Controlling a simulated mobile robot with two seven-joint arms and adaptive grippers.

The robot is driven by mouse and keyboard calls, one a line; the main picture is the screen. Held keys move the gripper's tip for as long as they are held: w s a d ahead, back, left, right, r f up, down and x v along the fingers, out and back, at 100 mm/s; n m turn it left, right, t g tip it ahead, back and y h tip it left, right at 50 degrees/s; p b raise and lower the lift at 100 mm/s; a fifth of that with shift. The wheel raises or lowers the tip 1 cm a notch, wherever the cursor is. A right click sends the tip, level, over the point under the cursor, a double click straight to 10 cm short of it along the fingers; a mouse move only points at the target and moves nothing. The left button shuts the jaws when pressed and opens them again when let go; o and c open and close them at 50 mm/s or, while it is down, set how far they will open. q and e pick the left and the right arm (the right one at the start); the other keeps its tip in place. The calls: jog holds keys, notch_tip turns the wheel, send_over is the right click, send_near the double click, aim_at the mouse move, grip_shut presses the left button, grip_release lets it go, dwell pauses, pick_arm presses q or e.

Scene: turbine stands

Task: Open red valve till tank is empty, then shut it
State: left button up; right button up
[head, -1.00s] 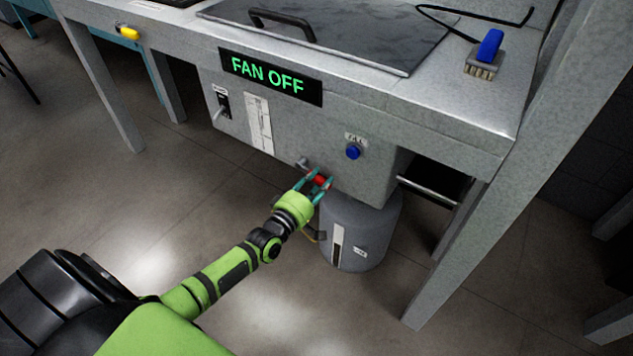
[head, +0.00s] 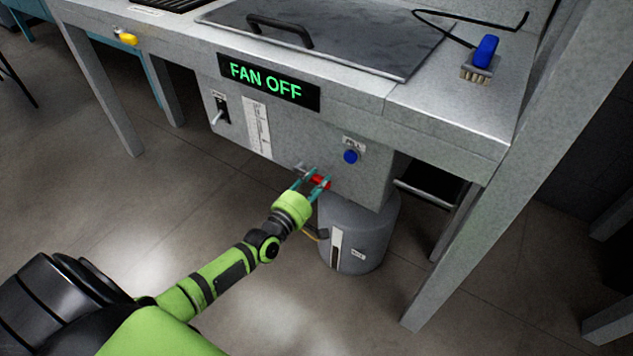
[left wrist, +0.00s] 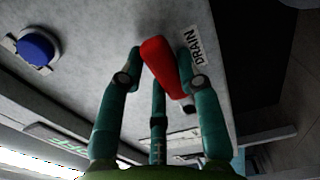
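The red valve handle (head: 321,183) is low on the front of the grey tank housing (head: 372,182). In the left wrist view the handle (left wrist: 162,66) lies tilted beside a DRAIN label (left wrist: 196,47). My left gripper (head: 312,179) has its teal fingers around the handle, one on each side and a third below it. The fingertips (left wrist: 161,52) are very near the handle; I cannot tell whether they press on it. A white level gauge strip (head: 256,127) is on the housing; its reading is too small to tell. My right gripper is not in view.
A blue button (head: 350,157) is right of and above the valve. A grey drum (head: 372,240) with a gauge stands below. A FAN OFF display (head: 268,82), a switch (head: 219,110) and a blue brush (head: 482,58) are nearby. A bench leg (head: 450,250) stands at right; floor at left is clear.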

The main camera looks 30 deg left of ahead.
pick_arm(q)
jog(key=o, duration=0.4)
jog(key=shift+w+r, duration=0.1)
jog(key=shift+r, duration=0.05)
jog(key=s, duration=0.8)
jog(key=s+a, duration=0.1)
jog(key=s, duration=0.3)
